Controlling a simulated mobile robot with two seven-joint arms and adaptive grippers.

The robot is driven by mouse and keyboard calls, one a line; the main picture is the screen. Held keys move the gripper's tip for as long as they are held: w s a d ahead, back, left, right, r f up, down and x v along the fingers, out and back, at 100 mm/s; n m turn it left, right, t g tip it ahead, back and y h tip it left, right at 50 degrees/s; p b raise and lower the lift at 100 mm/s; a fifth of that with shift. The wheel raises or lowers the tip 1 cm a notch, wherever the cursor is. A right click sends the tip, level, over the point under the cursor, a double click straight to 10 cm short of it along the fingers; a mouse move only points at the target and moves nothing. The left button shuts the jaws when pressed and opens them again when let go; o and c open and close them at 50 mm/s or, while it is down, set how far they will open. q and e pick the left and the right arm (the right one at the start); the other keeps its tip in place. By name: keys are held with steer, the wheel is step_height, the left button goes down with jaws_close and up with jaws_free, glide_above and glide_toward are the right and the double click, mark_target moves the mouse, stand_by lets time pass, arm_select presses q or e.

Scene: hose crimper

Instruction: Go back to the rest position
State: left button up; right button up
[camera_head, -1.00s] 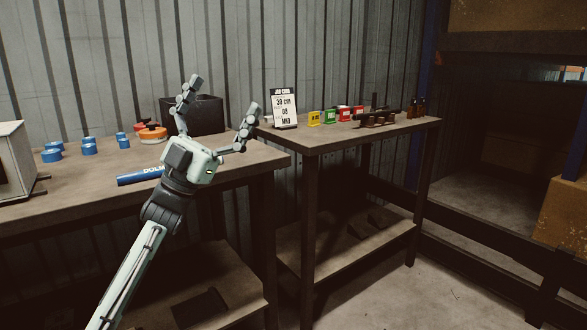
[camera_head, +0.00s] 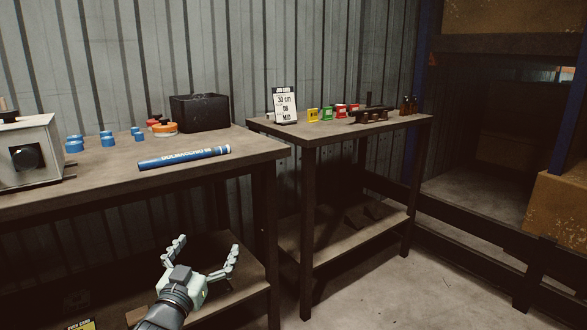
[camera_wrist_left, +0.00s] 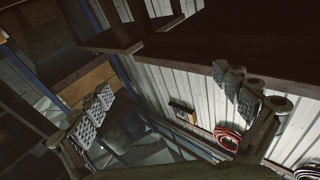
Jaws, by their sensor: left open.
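My left gripper (camera_head: 206,258) is low in the head view, in front of the left workbench and below its top. Its two fingers are spread wide with nothing between them. In the left wrist view its open fingers (camera_wrist_left: 170,112) frame the wall and shelving. My right gripper is in neither view. A blue tube with white lettering (camera_head: 185,157) lies on the left workbench, well above and apart from the left gripper in the picture.
The left workbench (camera_head: 100,180) holds a grey machine (camera_head: 30,150), several blue rings, an orange ring (camera_head: 165,128) and a black bin (camera_head: 200,112). The right table (camera_head: 340,132) holds a job card (camera_head: 285,106) and coloured tags. Floor (camera_head: 390,270) at right is clear.

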arm_select(q)
steer(key=s+a+f+g+y, duration=0.1)
steer(key=s+f+g, duration=0.2)
steer(key=s+f, duration=0.35)
steer(key=s+a+f+n+g+y, duration=0.1)
steer(key=s+a+f+g, duration=0.15)
steer(key=f, duration=0.65)
steer(key=s+a+f+g+y, duration=0.1)
steer(key=s+f+g, duration=0.1)
steer(key=s+f, duration=0.4)
steer(key=s+a+f+g, duration=0.1)
steer(key=s+f+g, duration=0.1)
steer(key=s+f, duration=0.2)
steer(key=s+a+f+g+y, duration=0.1)
steer(key=s+f+g, duration=0.2)
steer(key=s, duration=0.8)
steer(key=s+f+g, duration=0.3)
steer(key=s+f, duration=0.4)
steer(key=s, duration=0.1)
steer(key=shift+a+f, duration=0.15)
steer(key=shift+a, duration=0.25)
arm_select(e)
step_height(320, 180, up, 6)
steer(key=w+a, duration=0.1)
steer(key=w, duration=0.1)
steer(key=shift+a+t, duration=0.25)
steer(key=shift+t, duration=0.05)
